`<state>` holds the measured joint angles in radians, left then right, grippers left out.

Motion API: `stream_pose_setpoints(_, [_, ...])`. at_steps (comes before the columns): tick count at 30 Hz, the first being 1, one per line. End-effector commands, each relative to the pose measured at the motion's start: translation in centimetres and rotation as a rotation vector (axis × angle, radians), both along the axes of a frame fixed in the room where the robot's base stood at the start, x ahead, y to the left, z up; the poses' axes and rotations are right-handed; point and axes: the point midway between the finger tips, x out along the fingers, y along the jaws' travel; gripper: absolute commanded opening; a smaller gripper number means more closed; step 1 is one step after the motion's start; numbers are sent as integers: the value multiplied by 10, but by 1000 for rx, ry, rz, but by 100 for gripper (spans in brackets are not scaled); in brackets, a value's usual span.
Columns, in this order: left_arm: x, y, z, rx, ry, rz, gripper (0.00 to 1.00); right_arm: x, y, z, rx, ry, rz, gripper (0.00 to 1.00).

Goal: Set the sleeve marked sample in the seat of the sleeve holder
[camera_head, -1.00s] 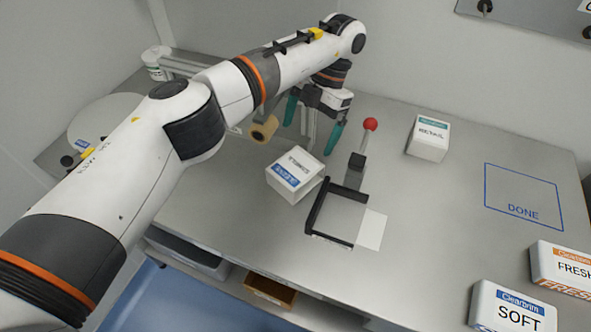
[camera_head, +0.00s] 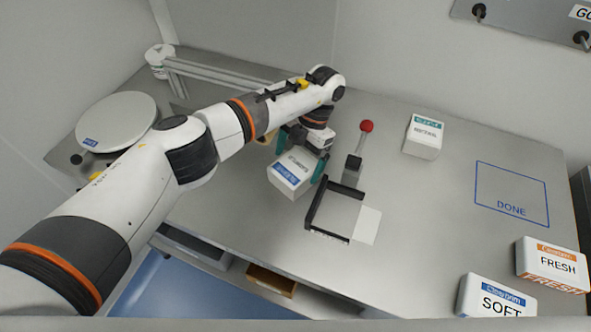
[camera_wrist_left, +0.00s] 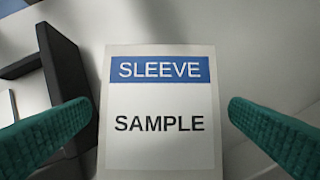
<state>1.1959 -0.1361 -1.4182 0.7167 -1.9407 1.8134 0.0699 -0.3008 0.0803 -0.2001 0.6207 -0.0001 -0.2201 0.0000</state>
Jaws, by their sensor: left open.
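The sleeve marked SAMPLE, a white box with a blue band (camera_head: 291,176), sits on the grey table left of a black angled frame, apart from it. In the left wrist view the sleeve (camera_wrist_left: 160,100) reads SLEEVE SAMPLE. My left gripper (camera_head: 300,164) is open over it, its teal fingers on either side with gaps between them and the box. The black frame, which looks like the sleeve holder (camera_head: 313,207), has a bare floor inside and a red-knobbed lever (camera_head: 366,127) behind it. A dark wall of it (camera_wrist_left: 65,75) shows in the left wrist view. My right gripper is out of view.
Another white box with a teal band (camera_head: 423,136) stands at the back. Boxes marked SOFT (camera_head: 497,300) and FRESH (camera_head: 553,264) stand at the front right. A blue DONE outline (camera_head: 511,194) is empty. A round plate (camera_head: 116,121) lies at the left.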

Motion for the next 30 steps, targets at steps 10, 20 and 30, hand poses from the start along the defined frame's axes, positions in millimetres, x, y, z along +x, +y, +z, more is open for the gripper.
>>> stream_pose_setpoints(10, [0,0,-2,0,0,0,100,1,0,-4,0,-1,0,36])
stream_pose_setpoints(20, [0,0,-5,0,0,0,100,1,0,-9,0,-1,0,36])
stream_pose_setpoints(30, [0,0,-4,0,0,0,100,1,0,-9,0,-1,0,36])
